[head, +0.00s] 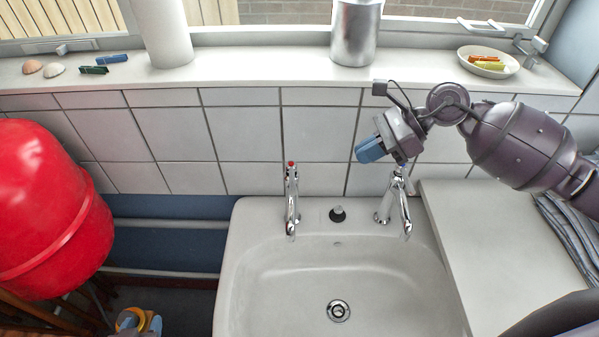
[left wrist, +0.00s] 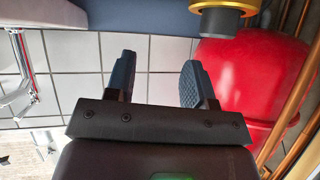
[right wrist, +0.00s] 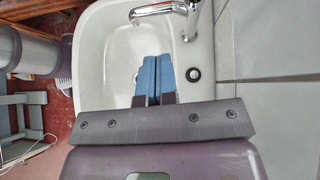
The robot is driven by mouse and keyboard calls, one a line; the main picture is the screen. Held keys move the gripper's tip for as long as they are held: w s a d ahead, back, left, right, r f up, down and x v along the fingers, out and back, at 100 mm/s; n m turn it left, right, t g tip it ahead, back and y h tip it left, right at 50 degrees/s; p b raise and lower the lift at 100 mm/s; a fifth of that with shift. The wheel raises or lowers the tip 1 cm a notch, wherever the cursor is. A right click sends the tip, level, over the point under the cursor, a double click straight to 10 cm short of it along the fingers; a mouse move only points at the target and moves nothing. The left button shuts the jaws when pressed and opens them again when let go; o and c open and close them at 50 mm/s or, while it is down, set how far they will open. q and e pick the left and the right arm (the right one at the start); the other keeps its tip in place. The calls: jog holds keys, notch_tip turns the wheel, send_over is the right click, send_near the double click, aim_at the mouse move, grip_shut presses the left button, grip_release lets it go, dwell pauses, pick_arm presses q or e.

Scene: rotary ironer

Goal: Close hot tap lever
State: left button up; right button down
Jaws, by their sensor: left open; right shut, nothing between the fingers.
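The hot tap (head: 292,200), chrome with a red mark on top, stands at the back left of the white sink (head: 235,255). Its lever angle is too small to tell. A chrome tap also shows at the top of the right wrist view (right wrist: 190,20). My right gripper (head: 370,148) is shut and empty, above the second chrome tap (head: 401,205), with its blue fingers pointing left. My left gripper (left wrist: 155,82) is open and empty, below and left of the sink. Chrome with a red streak (left wrist: 18,92) shows at the left of the left wrist view.
A black plug (head: 338,213) sits between the taps. A large red vessel (head: 50,215) stands at the left. The sill holds a white cylinder (head: 163,35), a metal canister (head: 355,35) and a dish (head: 510,65). A white worktop (head: 500,245) lies right of the sink.

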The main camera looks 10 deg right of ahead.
pick_arm(q)
jog(key=shift+s+d+f+b, duration=0.1)
jog(key=shift+s+f+b, duration=0.25)
jog(key=shift+s+f, duration=0.2)
pick_arm(e)
send_near(292, 180)
notch_tip(292, 180, down, 5)
jog(key=s+a, duration=0.1)
pick_arm(q)
jog(key=shift+w+r+p, duration=0.1)
jog(key=shift+r+p, duration=0.4)
jog(key=shift+r, duration=0.1)
pick_arm(e)
jog(key=a, duration=0.4)
jog(key=shift+w+f, duration=0.1)
pick_arm(q)
jog(key=shift+f, duration=0.1)
